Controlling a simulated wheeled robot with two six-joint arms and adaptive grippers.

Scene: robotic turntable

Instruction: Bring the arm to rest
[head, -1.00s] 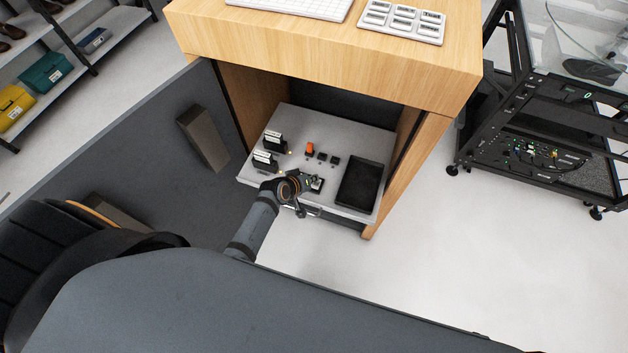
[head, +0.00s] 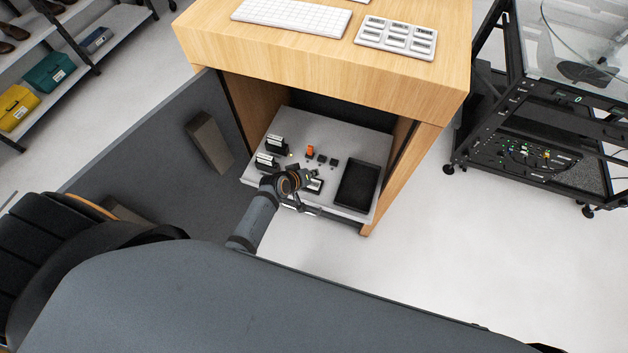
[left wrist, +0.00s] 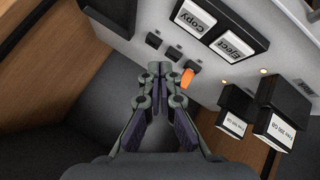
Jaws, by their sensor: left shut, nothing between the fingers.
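My left arm reaches down to the front of a grey panel (head: 300,131) inside an open wooden cabinet. The left gripper (head: 308,178) is small and partly hidden by its own wrist there. In the left wrist view the gripper (left wrist: 160,69) is shut and empty, its fingertips together. They appear close to an orange switch (left wrist: 188,76), which also shows in the head view (head: 310,151); contact cannot be told. White Copy (left wrist: 196,16) and Eject (left wrist: 232,47) buttons sit beyond. My right gripper is not in view.
Two black drives (head: 275,143) (head: 266,162) stand at the panel's left. A black tray (head: 358,185) is at its right. The cabinet door (head: 165,150) stands open on the left. A black rack (head: 535,130) stands right. Floor (head: 430,240) between is clear.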

